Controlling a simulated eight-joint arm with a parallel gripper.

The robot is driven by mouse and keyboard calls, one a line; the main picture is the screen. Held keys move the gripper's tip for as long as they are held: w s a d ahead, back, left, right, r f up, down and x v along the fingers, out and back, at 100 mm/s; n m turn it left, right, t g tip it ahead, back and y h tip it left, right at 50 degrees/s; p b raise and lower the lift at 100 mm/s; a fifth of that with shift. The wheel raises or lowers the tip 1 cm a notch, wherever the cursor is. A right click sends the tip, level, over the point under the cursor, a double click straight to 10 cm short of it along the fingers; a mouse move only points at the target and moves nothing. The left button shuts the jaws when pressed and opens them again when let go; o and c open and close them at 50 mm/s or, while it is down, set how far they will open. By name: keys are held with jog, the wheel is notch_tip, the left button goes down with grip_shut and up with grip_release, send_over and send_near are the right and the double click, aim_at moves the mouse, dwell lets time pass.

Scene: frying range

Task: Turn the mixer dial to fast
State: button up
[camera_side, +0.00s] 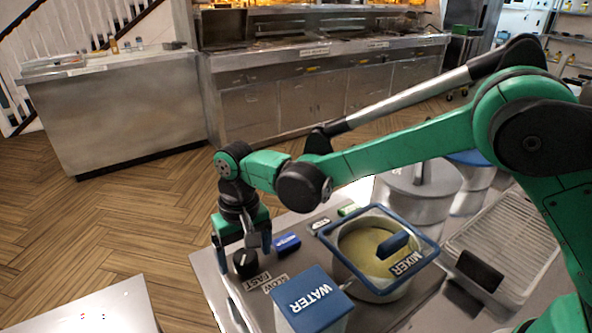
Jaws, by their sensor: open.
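The mixer dial (245,264) is a small black knob near the front left edge of the metal worktop. Dark label plates reading FAST (257,281) and SLOW (277,283) lie just beside it. The dial's setting is too small to tell. My gripper (243,256) points down at the dial with its fingers apart, one on the left and one to the right. I cannot tell whether either finger touches the dial. The mixer (384,284) is a round pot with a blue-framed lid, a blue handle and pale yellow contents, right of the dial.
A blue-topped WATER container (313,300) stands close in front of the dial. A blue labelled block (287,243) lies just behind it to the right. A wire rack (503,243) and metal canisters (418,190) stand farther right. Floor is open to the left.

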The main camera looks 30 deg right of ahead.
aim_at(247, 254)
jog(key=shift+d+r, duration=0.1)
jog(key=shift+r, duration=2.7)
jog(key=shift+d+r, duration=0.1)
jog(key=s+d+r+t, duration=0.1)
jog(key=s+d+r, duration=0.1)
jog(key=d, duration=0.2)
jog(key=s+d+r+t, duration=0.2)
jog(key=d, duration=0.3)
jog(key=s+d+r+t, duration=0.1)
jog(key=s+d+r, duration=0.1)
jog(key=d, duration=0.2)
jog(key=shift+d+r+t, duration=0.2)
jog(key=shift+d+t, duration=0.1)
jog(key=shift+d, duration=0.1)
jog(key=s+d, duration=0.1)
jog(key=s+d+f+t, duration=0.1)
jog(key=s+d, duration=0.1)
jog(key=s+d+t, duration=0.1)
jog(key=shift+s+d+f, duration=0.25)
jog(key=shift+d+f, duration=0.1)
jog(key=shift+s+d+f+t, duration=0.15)
jog(key=shift+s+d+t, duration=0.05)
jog(key=shift+d+t, duration=0.1)
jog(key=shift+a, duration=0.1)
